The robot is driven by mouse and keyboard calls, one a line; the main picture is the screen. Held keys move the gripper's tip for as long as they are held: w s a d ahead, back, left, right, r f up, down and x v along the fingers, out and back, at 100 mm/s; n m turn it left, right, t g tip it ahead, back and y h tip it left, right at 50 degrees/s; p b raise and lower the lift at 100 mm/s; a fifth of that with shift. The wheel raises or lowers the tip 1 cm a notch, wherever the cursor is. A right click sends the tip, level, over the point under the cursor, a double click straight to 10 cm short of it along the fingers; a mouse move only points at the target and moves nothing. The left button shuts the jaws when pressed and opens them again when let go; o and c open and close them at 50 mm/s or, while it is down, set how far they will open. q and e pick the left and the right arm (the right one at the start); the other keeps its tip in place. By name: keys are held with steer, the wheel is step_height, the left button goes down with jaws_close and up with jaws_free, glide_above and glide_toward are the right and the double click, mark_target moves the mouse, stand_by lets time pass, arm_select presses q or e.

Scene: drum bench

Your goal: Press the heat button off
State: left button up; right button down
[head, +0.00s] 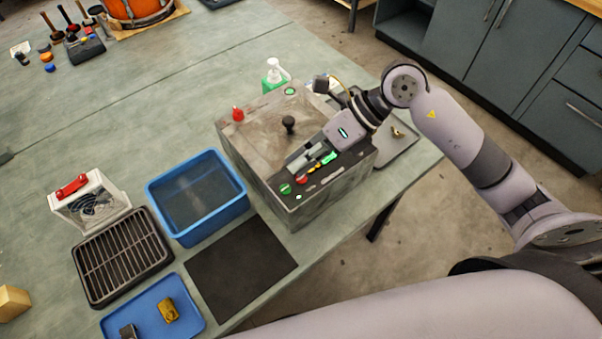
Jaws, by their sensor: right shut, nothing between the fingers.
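A grey, worn machine (262,135) with a black-knobbed lid stands on the bench. Along its front edge runs a row of controls: a green button (285,189), a red button (301,180), small yellow ones (313,168) and a lit green piece (329,157). I cannot read which is the heat button. My right gripper (302,160) is shut and empty, reaching over the machine's front right, its fingertips just above and behind the control row. I cannot tell if they touch anything. My left gripper is not in view.
A blue bin (152,205), black mat (240,270), dark grille tray (76,262), small fan unit (91,203) and blue tray (190,318) lie to the left. A green pump bottle (273,78) stands behind the machine, a grey tray (400,143) to its right.

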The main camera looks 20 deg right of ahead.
steer(key=shift+r, duration=0.1)
step_height(320, 180, up, 6)
steer(key=p, duration=0.3)
steer(key=shift+p, duration=0.3)
stand_by(0.4)
